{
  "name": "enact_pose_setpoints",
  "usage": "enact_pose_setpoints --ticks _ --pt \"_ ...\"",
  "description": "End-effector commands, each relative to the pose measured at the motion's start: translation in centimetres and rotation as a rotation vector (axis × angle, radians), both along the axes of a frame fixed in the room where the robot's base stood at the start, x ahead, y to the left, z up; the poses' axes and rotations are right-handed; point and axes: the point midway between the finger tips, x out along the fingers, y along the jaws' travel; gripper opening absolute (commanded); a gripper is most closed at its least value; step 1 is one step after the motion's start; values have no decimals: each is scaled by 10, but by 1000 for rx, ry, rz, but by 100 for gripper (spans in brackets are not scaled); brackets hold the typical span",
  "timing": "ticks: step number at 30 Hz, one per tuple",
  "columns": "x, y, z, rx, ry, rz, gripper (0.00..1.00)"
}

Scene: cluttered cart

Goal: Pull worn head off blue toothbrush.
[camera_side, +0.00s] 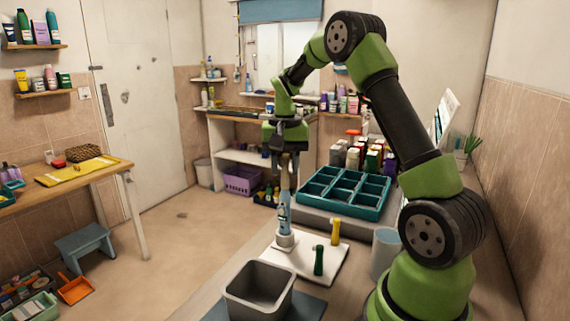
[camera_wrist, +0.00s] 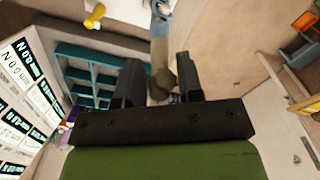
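The blue toothbrush (camera_side: 284,214) stands upright in a pale round base in the side view. Its blue handle (camera_wrist: 162,22) shows at the top of the wrist view. A tan-grey head section (camera_wrist: 160,68) runs from the handle down between my fingers. My gripper (camera_side: 286,160) points down at the top of the brush. In the wrist view my gripper's two dark fingers (camera_wrist: 158,80) stand apart on either side of the head, with a narrow gap visible on the left. The bristles cannot be made out.
A white board (camera_side: 301,262) under the brush also holds a yellow piece (camera_side: 335,231) and a dark green piece (camera_side: 319,260). A grey bin (camera_side: 240,302) stands in front. A teal divided tray (camera_side: 339,207) lies behind, and a pale cup (camera_side: 384,252) stands at the right.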

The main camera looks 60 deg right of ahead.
Motion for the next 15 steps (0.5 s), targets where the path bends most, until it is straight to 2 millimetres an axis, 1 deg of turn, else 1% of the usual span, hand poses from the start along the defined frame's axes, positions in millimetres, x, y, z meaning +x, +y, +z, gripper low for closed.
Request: enact_pose_setpoints --ticks 1,2,3,6,15 --pt "0 0 0 0 0 0 34" --pt "0 0 0 0 0 0 29" --pt "0 0 0 0 0 0 20" --pt "0 0 0 0 1 0 0" --pt "0 0 2 0 1 0 0"
